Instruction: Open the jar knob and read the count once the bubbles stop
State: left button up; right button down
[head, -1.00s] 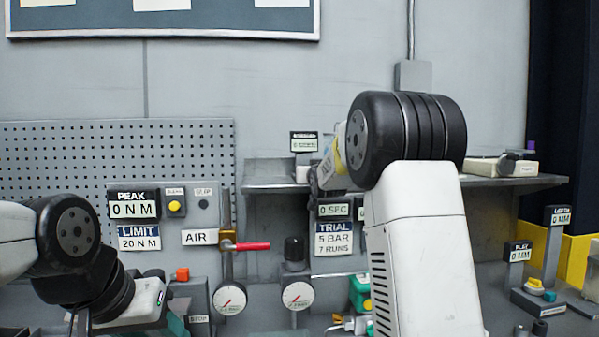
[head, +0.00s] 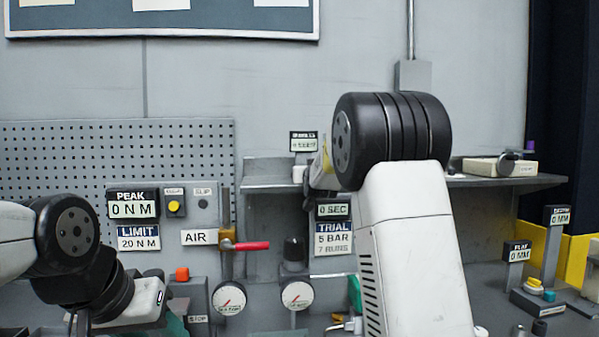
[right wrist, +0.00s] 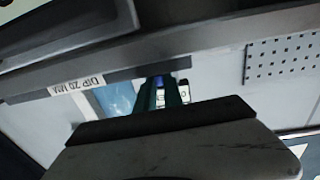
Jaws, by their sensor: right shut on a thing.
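My right arm fills the middle of the head view and hides its own gripper there. In the right wrist view the teal fingers of my right gripper (right wrist: 165,94) are close together on a small blue thing (right wrist: 158,82); whether this is the jar knob I cannot tell. Beside it is a pale blue surface (right wrist: 117,98), perhaps the jar, by a "DIP 20 MM" label (right wrist: 77,84). No bubbles can be made out. A small display (head: 303,141) above the shelf is too small to read. My left gripper (head: 176,326) is low at the left, its fingertips not visible.
A grey shelf (head: 270,183) runs behind my right arm. A red-handled AIR valve (head: 250,246), two gauges (head: 230,298) and a dark-capped post (head: 294,250) stand between my arms. Signs read 0 N M and 0 SEC. Pedestals with 0 MM displays (head: 517,252) stand at the right.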

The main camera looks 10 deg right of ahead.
jog(key=shift+w+a+m+g+h, duration=0.1)
jog(key=shift+a+m+g+h, duration=0.2)
jog(key=shift+m+h, duration=0.75)
jog(key=shift+a+m+g+h, duration=0.25)
jog(key=shift+m+h, duration=0.3)
jog(key=shift+h, duration=0.9)
jog(key=m+g+h, duration=0.1)
jog(key=m+h, duration=0.1)
jog(key=m+g+h, duration=0.2)
jog(key=h, duration=0.1)
jog(key=m+g+h, duration=0.1)
jog(key=g+h, duration=0.1)
jog(key=shift+w+a+m, duration=0.35)
jog(key=shift+w+m, duration=0.05)
jog(key=shift+m+g+h, duration=0.5)
jog(key=shift+g+h, duration=0.15)
jog(key=shift+h, duration=0.05)
jog(key=shift+r+g, duration=0.15)
jog(key=shift+g, duration=0.15)
jog(key=c, duration=1.5)
grip_release()
jog(key=shift+o, duration=0.2)
jog(key=shift+a, duration=0.1)
jog(key=shift+v, duration=3.85)
jog(key=shift+o, duration=0.5)
